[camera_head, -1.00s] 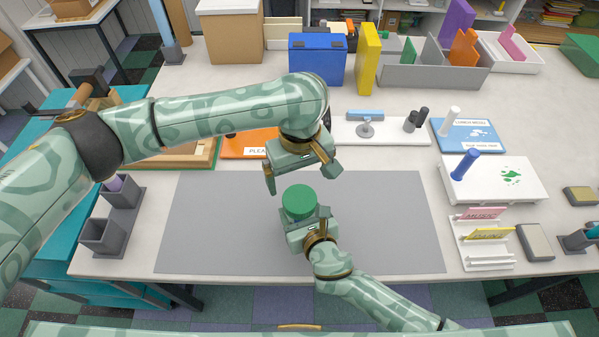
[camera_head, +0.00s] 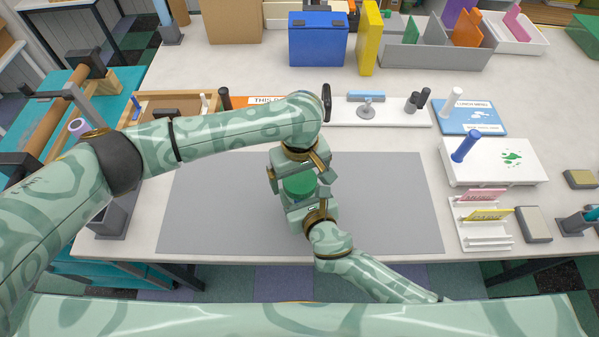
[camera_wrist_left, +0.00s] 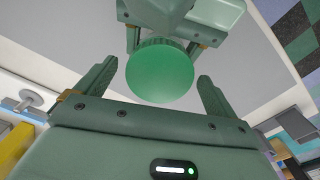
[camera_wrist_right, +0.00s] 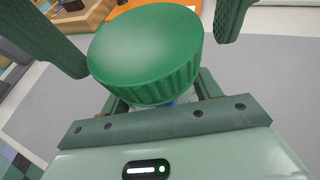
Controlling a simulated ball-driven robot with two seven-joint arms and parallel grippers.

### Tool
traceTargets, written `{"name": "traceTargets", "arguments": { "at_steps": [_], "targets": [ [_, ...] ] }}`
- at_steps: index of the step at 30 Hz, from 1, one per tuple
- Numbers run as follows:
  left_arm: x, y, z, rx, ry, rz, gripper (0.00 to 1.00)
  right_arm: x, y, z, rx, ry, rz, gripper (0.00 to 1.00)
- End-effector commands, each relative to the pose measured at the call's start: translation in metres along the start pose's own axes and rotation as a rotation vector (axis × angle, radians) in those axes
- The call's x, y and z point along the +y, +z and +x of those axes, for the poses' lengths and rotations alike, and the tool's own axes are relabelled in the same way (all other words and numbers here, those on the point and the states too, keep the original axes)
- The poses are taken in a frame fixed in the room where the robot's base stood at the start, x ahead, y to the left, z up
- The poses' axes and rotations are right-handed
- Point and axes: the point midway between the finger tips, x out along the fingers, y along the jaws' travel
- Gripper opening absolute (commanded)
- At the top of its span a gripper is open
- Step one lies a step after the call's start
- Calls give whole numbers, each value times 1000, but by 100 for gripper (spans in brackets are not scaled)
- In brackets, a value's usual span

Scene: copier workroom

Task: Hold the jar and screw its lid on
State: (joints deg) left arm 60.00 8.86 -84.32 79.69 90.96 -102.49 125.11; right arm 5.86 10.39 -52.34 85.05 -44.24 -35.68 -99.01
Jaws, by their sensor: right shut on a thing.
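The green ridged lid (camera_head: 299,187) sits on top of the jar, above the grey mat (camera_head: 390,215). My right gripper (camera_head: 308,205) is shut on the jar below the lid. The jar is almost hidden; a small bluish bit (camera_wrist_right: 186,100) shows under the lid in the right wrist view. My left gripper (camera_head: 298,178) is open, its fingers on either side of the lid. In the left wrist view the lid (camera_wrist_left: 160,72) lies between the fingertips with gaps on both sides. How far the lid is threaded cannot be told.
A blue box (camera_head: 317,40) and a yellow binder (camera_head: 369,38) stand at the back. A white box (camera_head: 495,165) and a card rack (camera_head: 483,235) are at the right. A wooden tray (camera_head: 150,103) is behind my left arm. The mat around the grippers is clear.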

Motion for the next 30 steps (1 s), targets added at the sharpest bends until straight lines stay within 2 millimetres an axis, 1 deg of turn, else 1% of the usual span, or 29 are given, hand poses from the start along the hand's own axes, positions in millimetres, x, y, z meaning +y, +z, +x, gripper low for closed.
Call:
{"name": "traceTargets", "arguments": {
  "at_steps": [1, 2, 3, 5, 10, 12, 14, 18, 22, 25, 30],
  "targets": [
    [0, 0, 0, 0, 0, 0, 81, 0, 0, 0, -1, 0, 0, 0],
    [0, 0, 0, 0, 0, 0, 72, 0, 0, 0, -1, 0, 0, 0],
    [0, 0, 0, 0, 0, 0, 61, 0, 0, 0, -1, 0, 0, 0],
    [0, 0, 0, 0, 0, 0, 44, 0, 0, 0, -1, 0, 0, 0],
    [0, 0, 0, 0, 0, 2, 44, 0, 0, 0, -1, 0, 0, 0],
    [0, 0, 0, 0, 0, 39, 44, 0, 0, 0, -1, 0, 0, 0],
    [0, 0, 0, 0, 0, 123, 44, 0, 0, 0, -1, 0, 0, 0],
    [0, 0, 0, 0, 0, 448, 44, 0, 0, 0, -1, 0, 0, 0],
    [0, 0, 0, 0, 0, 712, 44, 0, 0, 0, 0, -1, 0, 0],
    [0, 0, 0, 0, 0, 822, 44, 0, 0, 0, 0, -1, 0, 0],
    [0, 0, 0, 1, 0, 851, 44, 0, 0, 0, 0, -1, 0, 0]
  ]
}}
